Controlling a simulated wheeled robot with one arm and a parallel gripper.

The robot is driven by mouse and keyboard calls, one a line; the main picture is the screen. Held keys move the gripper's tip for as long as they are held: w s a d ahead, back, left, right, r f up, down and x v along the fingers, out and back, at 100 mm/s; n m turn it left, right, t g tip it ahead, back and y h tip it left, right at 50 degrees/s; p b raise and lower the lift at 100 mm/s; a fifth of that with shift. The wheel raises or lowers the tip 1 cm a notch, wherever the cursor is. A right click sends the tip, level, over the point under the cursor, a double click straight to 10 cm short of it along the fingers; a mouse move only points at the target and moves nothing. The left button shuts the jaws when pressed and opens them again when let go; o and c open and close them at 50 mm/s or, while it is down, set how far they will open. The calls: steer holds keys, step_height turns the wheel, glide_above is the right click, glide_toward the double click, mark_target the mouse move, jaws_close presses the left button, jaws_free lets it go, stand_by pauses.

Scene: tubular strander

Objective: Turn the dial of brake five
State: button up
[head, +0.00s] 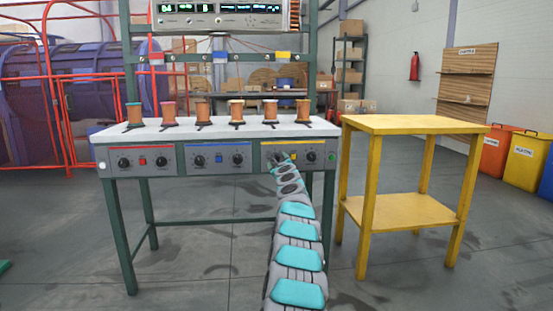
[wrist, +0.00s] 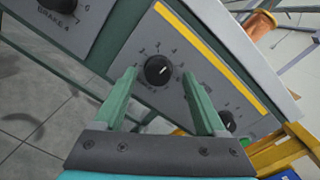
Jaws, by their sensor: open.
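The dial of brake five (wrist: 158,70) is a round black knob with a white pointer line, on the yellow-striped grey panel (wrist: 200,60). In the wrist view it sits between the tips of my open gripper (wrist: 160,80), one green finger on each side. I cannot tell whether the fingers touch it. Its pointer slants up and right in that view, and numbers ring the knob. In the head view my gripper (head: 278,160) covers this dial at the left of the yellow-striped panel (head: 293,156).
The brake 4 dial (wrist: 60,4) and another dial (wrist: 228,121) flank it; the latter is partly behind my right finger. Several copper spools (head: 237,110) stand on the white bench top (head: 220,129) above. A yellow table (head: 415,124) stands close on the right.

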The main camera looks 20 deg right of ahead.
steer(key=shift+w+d+f, duration=0.1)
steer(key=shift+w+f, duration=0.1)
steer(key=shift+w, duration=0.35)
jaws_close()
stand_by(0.5)
